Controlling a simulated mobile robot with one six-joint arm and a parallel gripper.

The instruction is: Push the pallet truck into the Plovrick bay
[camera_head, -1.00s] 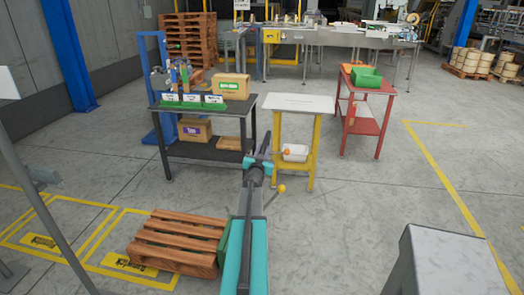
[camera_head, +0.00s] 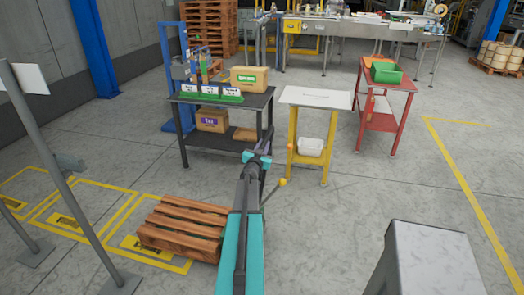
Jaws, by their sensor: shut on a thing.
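The pallet truck is mostly hidden behind my arm; its load, a wooden pallet (camera_head: 185,227), shows just left of the arm. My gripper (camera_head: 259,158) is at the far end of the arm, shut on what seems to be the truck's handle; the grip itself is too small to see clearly. An orange knob and a yellow knob show just right of it. Yellow-outlined floor bays lie at left; the pallet lies partly over the nearest bay (camera_head: 177,263) and overlaps its yellow label. The bay labels are too small to read, so I cannot tell which is Plovrick.
A dark table (camera_head: 262,101) with boxes stands beyond the pallet, a white-topped yellow table (camera_head: 315,97) and a red table (camera_head: 377,124) to its right. A grey post (camera_head: 62,168) stands at left, a grey block (camera_head: 425,262) at front right.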

